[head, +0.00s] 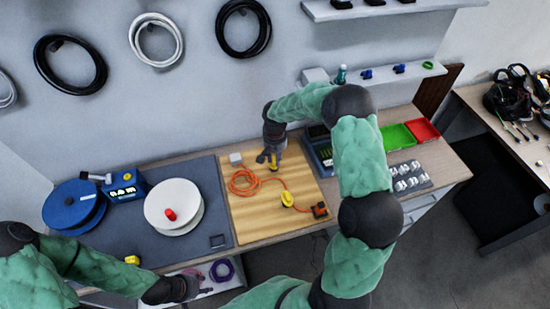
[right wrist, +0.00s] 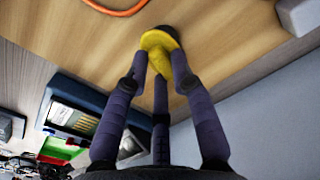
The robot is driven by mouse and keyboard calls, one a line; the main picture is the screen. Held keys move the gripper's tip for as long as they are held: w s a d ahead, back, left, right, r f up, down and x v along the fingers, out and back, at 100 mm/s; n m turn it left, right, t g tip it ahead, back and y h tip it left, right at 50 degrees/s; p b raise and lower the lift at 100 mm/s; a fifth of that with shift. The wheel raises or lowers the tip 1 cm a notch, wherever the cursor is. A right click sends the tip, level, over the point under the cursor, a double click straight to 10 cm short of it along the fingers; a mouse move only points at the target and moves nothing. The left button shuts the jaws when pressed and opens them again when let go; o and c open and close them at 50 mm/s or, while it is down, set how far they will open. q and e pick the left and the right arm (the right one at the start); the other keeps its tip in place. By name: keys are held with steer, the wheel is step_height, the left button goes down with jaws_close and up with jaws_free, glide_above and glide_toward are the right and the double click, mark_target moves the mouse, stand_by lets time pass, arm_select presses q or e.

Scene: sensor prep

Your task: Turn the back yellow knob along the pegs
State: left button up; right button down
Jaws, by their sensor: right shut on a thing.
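The back yellow knob (right wrist: 160,38) sits on the wooden board (head: 237,218). My right gripper (head: 272,158) reaches down to it from behind, and in the right wrist view its fingers (right wrist: 160,66) are closed around the knob. In the head view the fingers partly cover this knob (head: 273,167). A second yellow knob (head: 287,198) stands nearer the front of the board. An orange cable (head: 243,182) lies coiled on the board and runs toward an orange and black connector (head: 320,210). The pegs cannot be made out. My left gripper (head: 196,285) hangs at the front left, its fingers unclear.
A grey mat left of the board holds a white reel (head: 172,200), a blue reel (head: 72,204) and a blue device (head: 125,187). A small white block (head: 235,158) stands left of the back knob. Green (head: 397,137) and red (head: 422,130) bins stand at the right.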

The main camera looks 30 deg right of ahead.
mark_target(275, 159)
steer(key=shift+w+n, duration=0.1)
steer(key=shift+n, duration=1.4)
steer(key=c, duration=1)
jaws_free()
steer(key=shift+c, duration=0.2)
step_height(275, 159, up, 12)
